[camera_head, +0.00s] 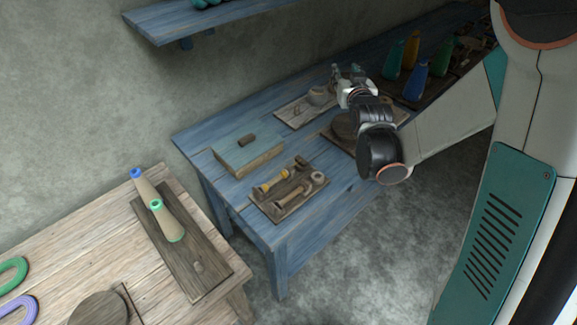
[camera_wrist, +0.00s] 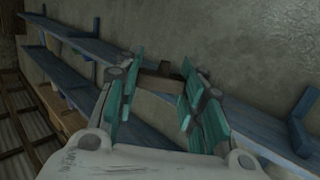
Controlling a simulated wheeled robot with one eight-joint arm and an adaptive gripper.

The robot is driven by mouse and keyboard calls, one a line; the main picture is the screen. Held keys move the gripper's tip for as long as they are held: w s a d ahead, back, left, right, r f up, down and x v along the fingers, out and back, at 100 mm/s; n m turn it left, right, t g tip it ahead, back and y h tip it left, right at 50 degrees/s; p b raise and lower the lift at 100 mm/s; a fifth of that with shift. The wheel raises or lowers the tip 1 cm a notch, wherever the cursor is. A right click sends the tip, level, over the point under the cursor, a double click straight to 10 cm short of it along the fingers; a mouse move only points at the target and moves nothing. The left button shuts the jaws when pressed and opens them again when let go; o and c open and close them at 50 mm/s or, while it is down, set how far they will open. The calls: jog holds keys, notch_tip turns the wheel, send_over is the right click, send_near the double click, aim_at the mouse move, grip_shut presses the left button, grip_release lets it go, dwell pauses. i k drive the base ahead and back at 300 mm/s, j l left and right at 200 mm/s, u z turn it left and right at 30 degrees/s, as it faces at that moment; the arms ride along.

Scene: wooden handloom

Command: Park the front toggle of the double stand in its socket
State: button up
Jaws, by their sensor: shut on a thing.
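My gripper (camera_head: 347,73) is raised above the back part of the blue table in the head view. In the wrist view my gripper (camera_wrist: 158,86) has its teal-padded fingers shut on a short brown wooden piece (camera_wrist: 160,81), which lies crosswise between them; it looks like a toggle. A darker stub shows just beyond it. I cannot make out the held piece clearly in the head view.
The blue table (camera_head: 230,200) carries a box (camera_head: 250,158) and a tray (camera_head: 279,209) of wooden parts. Blue, green and orange cones (camera_head: 417,78) stand near my forearm. A blue shelf (camera_head: 170,26) is on the wall; blue shelves (camera_wrist: 90,45) fill the wrist view.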

aim_at(303, 162)
jog(key=k+l+u, duration=0.7)
jog(key=k+l, duration=0.1)
jog(key=l, duration=0.15)
